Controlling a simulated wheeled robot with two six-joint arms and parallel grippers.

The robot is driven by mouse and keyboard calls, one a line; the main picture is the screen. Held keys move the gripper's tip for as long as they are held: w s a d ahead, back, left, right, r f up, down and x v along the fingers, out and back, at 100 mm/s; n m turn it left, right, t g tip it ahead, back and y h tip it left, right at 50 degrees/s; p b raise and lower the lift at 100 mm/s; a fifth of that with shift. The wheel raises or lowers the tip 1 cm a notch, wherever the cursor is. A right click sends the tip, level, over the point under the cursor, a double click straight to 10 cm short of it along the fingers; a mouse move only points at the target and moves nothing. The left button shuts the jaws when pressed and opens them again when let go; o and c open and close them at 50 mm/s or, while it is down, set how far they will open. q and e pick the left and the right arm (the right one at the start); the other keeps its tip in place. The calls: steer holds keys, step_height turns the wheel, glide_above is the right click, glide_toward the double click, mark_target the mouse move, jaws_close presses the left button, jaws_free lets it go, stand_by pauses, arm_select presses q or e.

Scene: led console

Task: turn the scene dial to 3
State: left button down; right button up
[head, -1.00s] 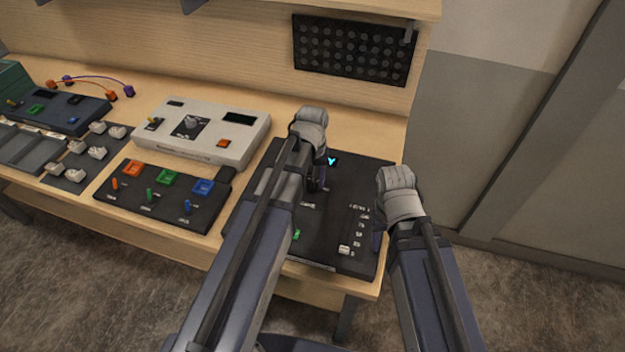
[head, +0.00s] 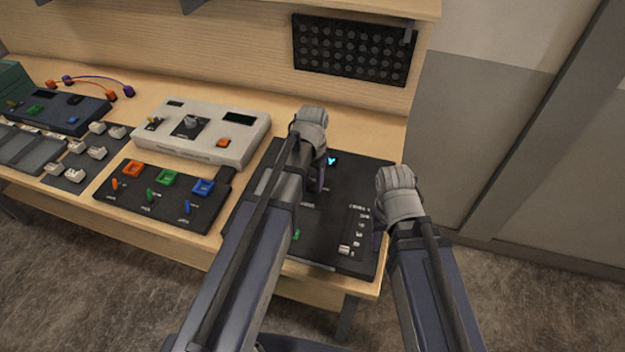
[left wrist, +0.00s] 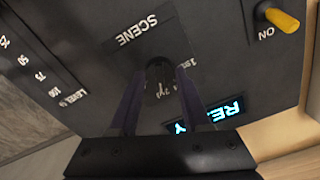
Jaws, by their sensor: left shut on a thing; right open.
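The black console (head: 345,188) lies at the right end of the bench. Its scene dial (left wrist: 160,68) is a dark round knob beside the upside-down SCENE lettering in the left wrist view. My left gripper (left wrist: 160,82) is shut on the dial, one finger on each side. In the head view my left gripper (head: 320,182) and wrist hide the dial. Some of the position marks around it are covered, so its setting cannot be read. A lit cyan display (left wrist: 212,115) is partly hidden by a finger. My right gripper (head: 379,225) is open at the console's right edge, mostly hidden.
The console also bears a level slider (head: 345,250), a green control (head: 297,234) and a yellow ON toggle (left wrist: 283,20). Left of it are a panel with coloured switches (head: 150,203) and a white box (head: 190,143). Open floor lies to the right.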

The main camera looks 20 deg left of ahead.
mark_target(312, 183)
stand_by(0.3)
arm_select(q)
steer(key=shift+c, duration=1.8)
jaws_free()
steer(key=shift+r, duration=0.1)
arm_select(e)
steer(key=shift+r, duration=0.1)
arm_select(q)
step_height(312, 183, up, 8)
steer(key=p, duration=0.8)
arm_select(e)
step_height(312, 183, up, 8)
steer(key=shift+f, duration=0.2)
arm_select(q)
steer(key=shift+f, duration=0.2)
